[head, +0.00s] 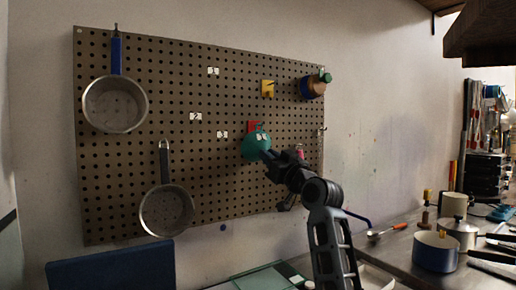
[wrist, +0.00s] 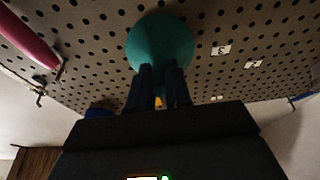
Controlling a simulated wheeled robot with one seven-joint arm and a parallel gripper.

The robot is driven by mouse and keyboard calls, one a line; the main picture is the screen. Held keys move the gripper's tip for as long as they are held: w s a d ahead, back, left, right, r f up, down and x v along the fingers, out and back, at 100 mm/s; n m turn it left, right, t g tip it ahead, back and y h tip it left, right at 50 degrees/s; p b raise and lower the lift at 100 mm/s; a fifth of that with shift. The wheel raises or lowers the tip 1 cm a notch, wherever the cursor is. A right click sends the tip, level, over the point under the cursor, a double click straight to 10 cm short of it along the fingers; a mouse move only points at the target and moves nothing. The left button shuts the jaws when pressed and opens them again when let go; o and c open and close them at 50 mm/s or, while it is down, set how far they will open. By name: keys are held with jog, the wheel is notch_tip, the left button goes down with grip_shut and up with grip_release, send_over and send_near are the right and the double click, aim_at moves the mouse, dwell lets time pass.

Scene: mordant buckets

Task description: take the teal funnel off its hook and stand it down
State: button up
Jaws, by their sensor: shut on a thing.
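The teal funnel (head: 254,148) is at the pegboard (head: 200,140), just below a red holder (head: 254,126). My gripper (head: 267,155) reaches it from the lower right and is shut on it. In the wrist view the funnel (wrist: 160,38) shows as a round teal shape close to the board, with my gripper's fingers (wrist: 164,72) against its near side. I cannot tell whether the funnel still bears on the holder, since their contact is hidden.
Two pans, one blue-handled (head: 115,104) and one dark-handled (head: 166,210), hang at the left. A yellow holder (head: 267,88) and a brown-and-blue item with a green end (head: 313,87) are above right. A blue pot (head: 435,251) and other cookware crowd the right counter.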

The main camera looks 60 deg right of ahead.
grip_shut()
jog(key=shift+r, duration=0.2)
jog(key=shift+r+p, duration=0.3)
dwell(0.4)
jog(key=s+a, duration=0.4)
jog(key=s, duration=0.2)
jog(key=shift+s, duration=0.2)
dwell(1.0)
dwell(0.5)
